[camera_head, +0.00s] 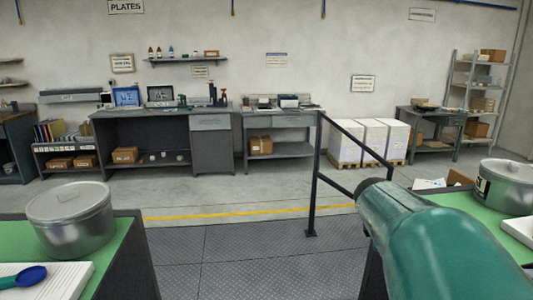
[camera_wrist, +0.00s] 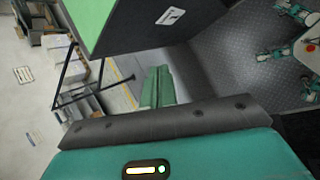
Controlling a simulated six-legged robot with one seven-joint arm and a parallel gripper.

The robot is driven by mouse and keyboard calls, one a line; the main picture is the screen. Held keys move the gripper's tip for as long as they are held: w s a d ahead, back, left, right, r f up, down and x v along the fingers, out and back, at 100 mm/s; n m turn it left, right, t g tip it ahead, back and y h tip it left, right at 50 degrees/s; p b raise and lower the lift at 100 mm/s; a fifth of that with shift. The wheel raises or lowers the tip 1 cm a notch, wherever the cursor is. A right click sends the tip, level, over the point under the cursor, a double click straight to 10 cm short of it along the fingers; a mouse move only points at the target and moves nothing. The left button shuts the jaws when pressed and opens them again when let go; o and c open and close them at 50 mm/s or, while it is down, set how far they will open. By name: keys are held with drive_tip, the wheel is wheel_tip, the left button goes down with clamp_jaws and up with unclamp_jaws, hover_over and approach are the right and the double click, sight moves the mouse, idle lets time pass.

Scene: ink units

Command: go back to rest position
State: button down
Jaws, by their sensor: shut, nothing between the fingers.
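My gripper (camera_wrist: 157,88) shows in the wrist view as two green fingers side by side, pressed together with nothing between them. It is in open air below the side of a dark, green-topped bench (camera_wrist: 130,30), apart from it as far as I can tell. In the head view my teal arm reaches forward at the lower right, and my gripper is hidden there.
Another pot (camera_head: 508,190) is on the right bench. A black railing (camera_head: 313,180) stands ahead. Patterned floor (camera_head: 250,260) between the benches is clear.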

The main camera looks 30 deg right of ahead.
drive_tip(key=w+a+m+t+y, duration=0.2)
drive_tip(key=a, duration=0.7)
drive_tip(key=w+a+m+t+y, duration=0.1)
drive_tip(key=w+a, duration=0.2)
drive_tip(key=a, duration=0.6)
drive_tip(key=s+a+f+m+y, duration=0.1)
drive_tip(key=s+a+m+y, duration=0.1)
drive_tip(key=a, duration=0.8)
drive_tip(key=s+a+f+m+t+y, duration=0.1)
drive_tip(key=s+a+f+m+y, duration=0.1)
drive_tip(key=a, duration=0.9)
drive_tip(key=shift+s+m, duration=0.4)
drive_tip(key=shift+s, duration=0.15)
drive_tip(key=shift+d, duration=0.15)
